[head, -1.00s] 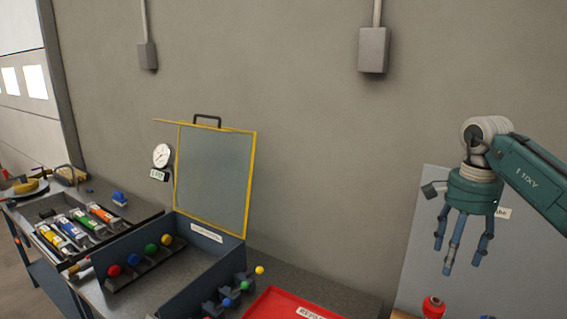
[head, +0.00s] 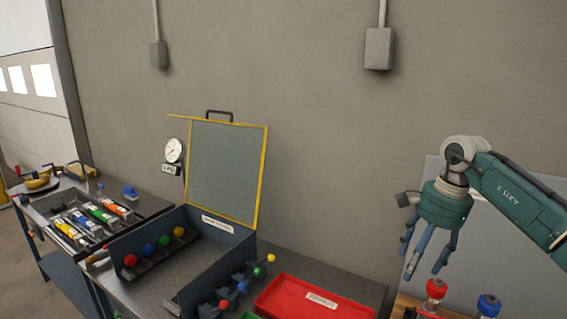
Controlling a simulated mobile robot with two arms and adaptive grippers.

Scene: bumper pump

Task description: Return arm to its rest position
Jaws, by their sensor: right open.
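My right gripper (head: 428,255) hangs at the right of the head view, fingers pointing down and spread apart, with nothing between them. Its green arm comes in from the right edge. The gripper is in front of a pale board and above a red-capped bottle (head: 434,297); I see no contact between them. A blue-capped bottle (head: 488,305) stands to the right of it. My left gripper does not show.
A box with a raised yellow-framed clear lid (head: 226,172) stands on the bench, with coloured knobs inside. A red tray (head: 313,298) lies to its right. A grey tray of coloured tubes (head: 150,206) is at the left.

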